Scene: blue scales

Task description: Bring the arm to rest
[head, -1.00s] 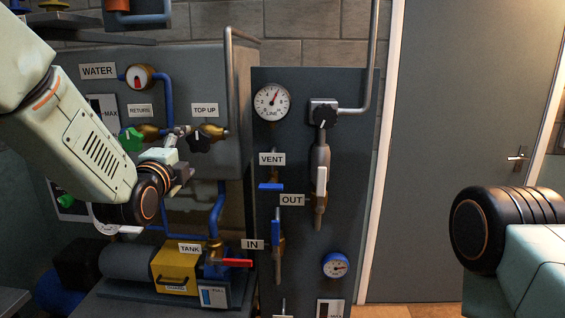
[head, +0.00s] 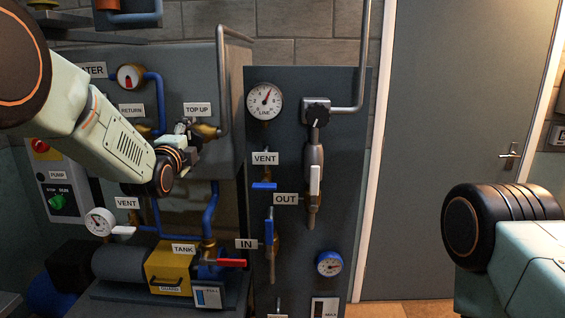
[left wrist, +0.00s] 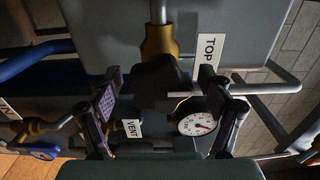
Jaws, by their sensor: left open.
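My left arm comes in from the left in the head view. Its gripper (head: 192,132) is in front of the brass TOP UP valve (head: 208,131) and covers that valve's black knob. In the left wrist view the open fingers (left wrist: 162,88) stand apart on either side of the black knob (left wrist: 165,78), with the brass valve body (left wrist: 159,42) behind it. I cannot tell whether the fingers touch the knob. A link of my right arm shows at the lower right; its gripper is out of view.
The grey tank (head: 190,72) and the dark panel (head: 340,170) stand close ahead. The panel carries the LINE gauge (head: 264,101), a blue VENT handle (head: 264,185) and the OUT valve (head: 314,180). A red TANK handle (head: 232,263) sits low. A grey door (head: 455,130) is right.

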